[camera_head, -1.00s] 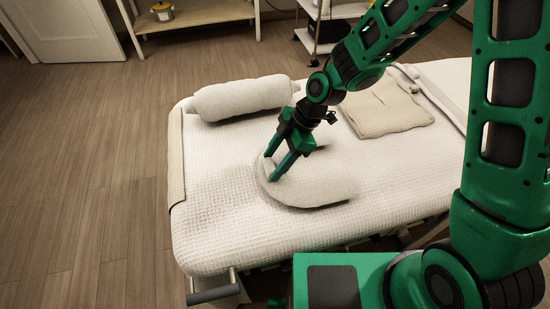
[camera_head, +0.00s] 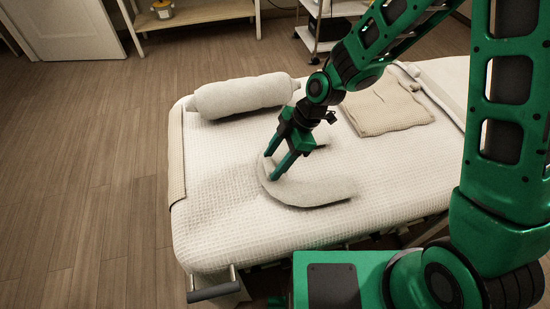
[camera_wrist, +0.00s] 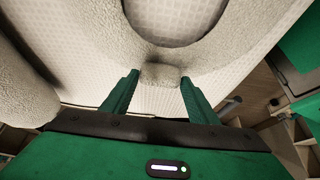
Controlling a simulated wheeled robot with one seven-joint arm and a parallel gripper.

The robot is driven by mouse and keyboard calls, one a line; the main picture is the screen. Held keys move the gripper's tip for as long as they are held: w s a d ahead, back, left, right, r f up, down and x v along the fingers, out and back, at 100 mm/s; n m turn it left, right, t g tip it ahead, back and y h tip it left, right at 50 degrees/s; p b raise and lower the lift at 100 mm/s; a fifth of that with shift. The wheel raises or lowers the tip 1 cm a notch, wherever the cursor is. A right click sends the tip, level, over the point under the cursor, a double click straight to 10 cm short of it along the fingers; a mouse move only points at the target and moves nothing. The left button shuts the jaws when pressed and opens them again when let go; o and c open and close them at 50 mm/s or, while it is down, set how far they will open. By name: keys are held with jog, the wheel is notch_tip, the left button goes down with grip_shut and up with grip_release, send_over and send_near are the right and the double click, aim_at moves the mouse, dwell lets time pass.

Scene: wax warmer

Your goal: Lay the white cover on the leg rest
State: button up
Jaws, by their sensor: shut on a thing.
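A white U-shaped padded piece (camera_head: 312,193), which looks like the white cover, is at the middle of the bed, its open side to the right. My gripper (camera_head: 269,167) points down at its left curve. In the wrist view the fingers (camera_wrist: 160,78) stand either side of a small pale tab at the edge of the piece (camera_wrist: 112,38), and the gripper is shut on it. I cannot tell whether the piece touches the bed. A white bolster (camera_head: 243,97), probably the leg rest, lies across the bed's far left end, apart from my gripper. It also shows in the wrist view (camera_wrist: 20,90).
The bed (camera_head: 225,215) has a white waffle-textured spread, bare between the piece and the bolster. A folded beige towel (camera_head: 388,108) lies to the right. A shelf (camera_head: 195,16) and a trolley (camera_head: 318,42) stand behind the bed.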

jog(key=shift+f, duration=0.35)
dwell(0.3)
jog(key=o, duration=1.6)
jog(key=shift+c, duration=0.2)
jog(key=shift+r, duration=0.15)
jog(key=v, duration=0.7)
jog(key=shift+d+r, duration=0.2)
jog(key=shift+r, duration=0.1)
jog(key=shift+w, duration=0.1)
dwell(0.5)
jog(key=v, duration=1)
jog(key=shift+d+r, duration=0.25)
jog(key=shift+r, duration=0.05)
jog(key=shift+w, duration=0.1)
